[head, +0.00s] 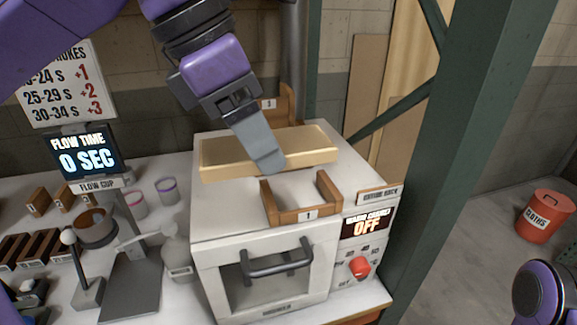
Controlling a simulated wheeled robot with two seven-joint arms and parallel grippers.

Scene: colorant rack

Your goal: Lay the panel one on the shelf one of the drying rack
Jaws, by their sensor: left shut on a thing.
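The panel (220,159) is a flat golden-tan block, held level over the white top of the oven-like cabinet (215,220). My left gripper (265,158) reaches down from above and is shut on it; its grey finger covers part of the panel's middle and front edge. The front wooden bracket (329,190), a U-shaped holder marked 1, stands just in front of the panel on the cabinet top. A similar rear bracket (287,101) marked 1 stands behind the panel. A sign beside the front bracket (377,195) appears to read drying rack. My right gripper is out of view.
The cabinet has a dark handle (268,267) and a red knob (360,266). A green steel post (450,130) rises close on the right. A flow cup stand (130,285) and small pots crowd the bench on the left. A red cloths bin (545,217) stands on the floor.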

